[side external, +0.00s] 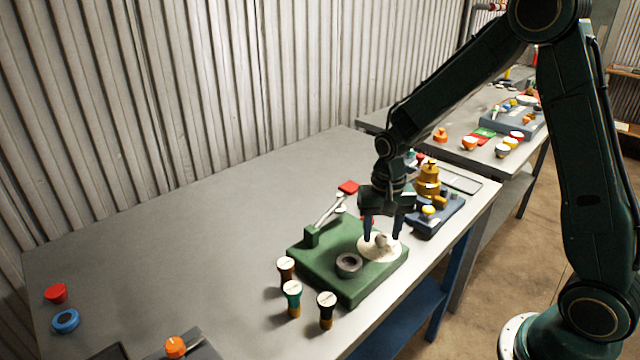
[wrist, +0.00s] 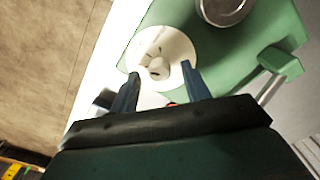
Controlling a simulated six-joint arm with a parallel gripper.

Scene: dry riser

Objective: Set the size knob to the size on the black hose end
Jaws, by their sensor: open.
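The size knob (side external: 381,240) is a small pale knob on a round white dial (side external: 368,252), on the right part of a green block (side external: 330,283). My gripper (side external: 383,232) points down over the knob with its fingers apart. In the wrist view the knob (wrist: 158,66) lies between and just beyond the open fingertips (wrist: 162,78); contact cannot be told. Dark marks show on the dial, too small to read. The black hose end (side external: 327,310) stands upright in front of the block, with a pale top and a brass-coloured lower part. Its size marking is not legible.
A brown hose end (side external: 286,270) and a teal one (side external: 292,298) stand beside the black one. The block carries a grey ring socket (side external: 348,264) and a red-ended lever (side external: 347,187). A blue block with brass fittings (side external: 436,214) stands close behind.

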